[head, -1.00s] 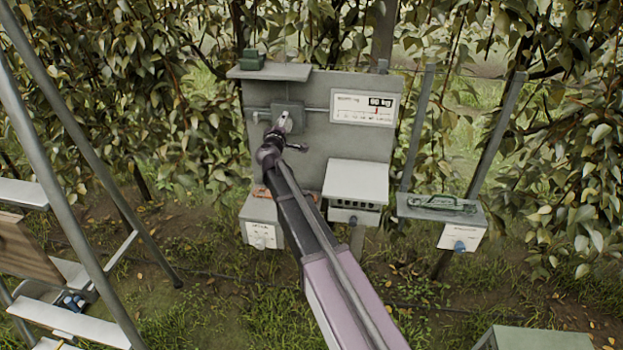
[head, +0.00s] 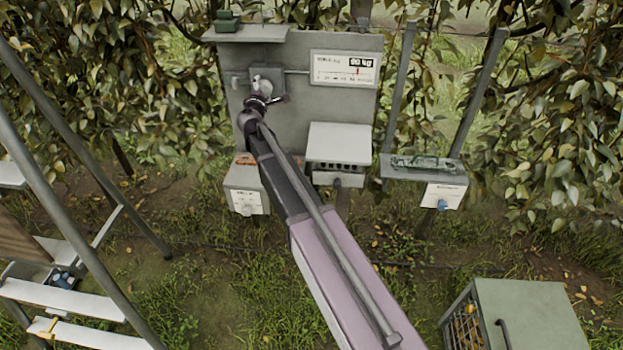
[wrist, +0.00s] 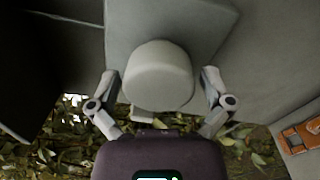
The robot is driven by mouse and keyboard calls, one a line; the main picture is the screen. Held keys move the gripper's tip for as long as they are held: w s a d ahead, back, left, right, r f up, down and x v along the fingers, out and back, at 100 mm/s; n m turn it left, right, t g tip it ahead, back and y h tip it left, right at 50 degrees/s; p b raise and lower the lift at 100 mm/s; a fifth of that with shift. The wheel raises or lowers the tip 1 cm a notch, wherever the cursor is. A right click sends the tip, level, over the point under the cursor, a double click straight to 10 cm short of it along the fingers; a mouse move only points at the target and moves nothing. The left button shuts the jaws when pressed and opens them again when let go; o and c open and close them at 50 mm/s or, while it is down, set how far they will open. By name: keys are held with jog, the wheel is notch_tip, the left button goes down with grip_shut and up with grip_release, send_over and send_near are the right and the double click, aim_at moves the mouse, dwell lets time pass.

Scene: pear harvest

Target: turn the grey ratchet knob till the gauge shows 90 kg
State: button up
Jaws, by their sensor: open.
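The grey ratchet knob (wrist: 158,76) is a pale round cap in the middle of the wrist view, in front of a square grey plate. My gripper (wrist: 160,84) is open, with one finger on each side of the knob. Gaps show between the fingers and the knob. In the head view my gripper (head: 262,88) is at the grey ratchet box (head: 267,72) on the board and hides the knob.
A white-lidded box (head: 338,142) is on the board's lower right. Grey boxes stand at the lower left (head: 243,178) and right (head: 425,168). A ladder (head: 85,165) is at the left, a green crate (head: 530,315) at the lower right. Foliage surrounds the board.

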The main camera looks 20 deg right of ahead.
jog(key=n, duration=0.6)
jog(key=shift+f+n, duration=0.1)
jog(key=shift+n, duration=0.2)
jog(key=v, duration=1.4)
jog(key=s+d+f+m+g+b, duration=0.3)
jog(key=s+d+f+m+g, duration=0.2)
jog(key=s+d+f+m, duration=0.1)
jog(key=s+d+f+m+g+h+b, duration=0.1)
jog(key=s+d+f+m+g+b, duration=0.2)
jog(key=s+d+f+m+g, duration=0.2)
jog(key=shift+s+d+f+m+g, duration=0.3)
jog(key=shift+s+d+f+m, duration=0.9)
jog(key=shift+f+m, duration=1.8)
jog(key=shift+w+d+f+n, duration=0.25)
jog(key=shift+d+f+n, duration=0.05)
jog(key=shift+f+n, duration=0.3)
